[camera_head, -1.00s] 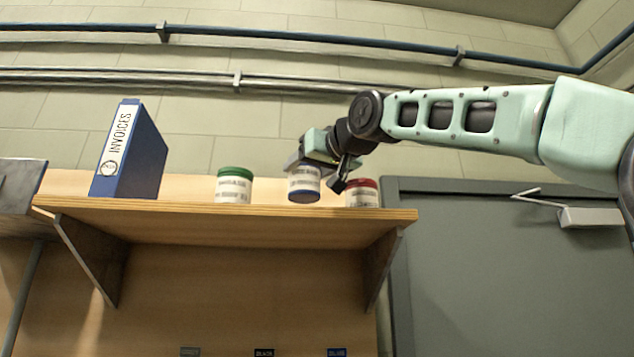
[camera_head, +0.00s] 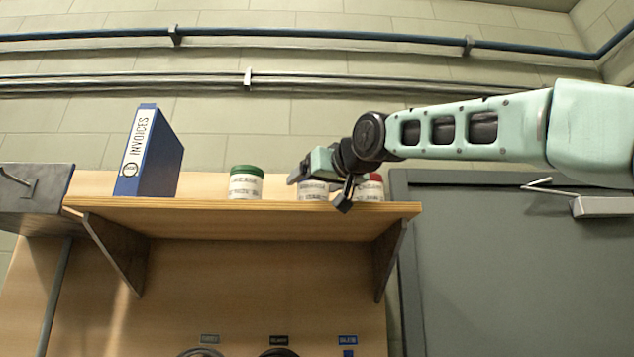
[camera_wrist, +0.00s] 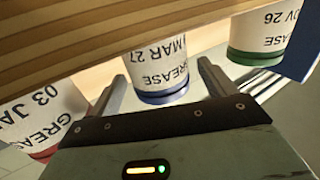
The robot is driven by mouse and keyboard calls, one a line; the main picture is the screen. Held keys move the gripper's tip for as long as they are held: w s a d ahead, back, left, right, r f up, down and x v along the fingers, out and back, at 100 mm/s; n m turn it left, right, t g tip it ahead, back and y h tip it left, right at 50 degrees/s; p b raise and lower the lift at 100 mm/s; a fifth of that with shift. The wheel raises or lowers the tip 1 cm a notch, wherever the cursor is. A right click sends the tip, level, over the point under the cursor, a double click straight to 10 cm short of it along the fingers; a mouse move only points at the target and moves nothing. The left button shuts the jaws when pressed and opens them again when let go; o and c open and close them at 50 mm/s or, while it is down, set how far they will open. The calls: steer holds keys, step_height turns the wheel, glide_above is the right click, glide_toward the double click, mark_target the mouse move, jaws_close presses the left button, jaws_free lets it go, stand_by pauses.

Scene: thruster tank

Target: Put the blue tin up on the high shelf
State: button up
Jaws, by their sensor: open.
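The blue tin (camera_head: 312,190), with a white label, is up at the high shelf (camera_head: 250,207), between two other tins. In the wrist view the blue tin (camera_wrist: 160,65) shows its blue band, and the shelf's wooden edge hides part of it. My gripper (camera_head: 325,190) is at the shelf's right part, partly covering the blue tin in the head view. In the wrist view my gripper (camera_wrist: 163,78) is open, with one finger on each side of the blue tin and a gap showing. The tin's contact with the shelf is hidden.
A green-topped tin (camera_head: 246,183) stands left of the blue tin, and a red-topped tin (camera_head: 373,188) stands close on its right, partly behind my gripper. A blue invoices binder (camera_head: 152,155) stands farther left. Shelf between binder and green tin is clear.

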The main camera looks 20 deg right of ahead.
steer(key=shift+r, duration=0.1)
steer(key=shift+r+p, duration=0.2)
steer(key=shift+p, duration=0.1)
steer(key=s+d+b, duration=0.1)
steer(key=s+b, duration=0.7)
steer(key=s, duration=0.4)
steer(key=shift+d+f, duration=0.15)
steer(key=shift+d, duration=0.25)
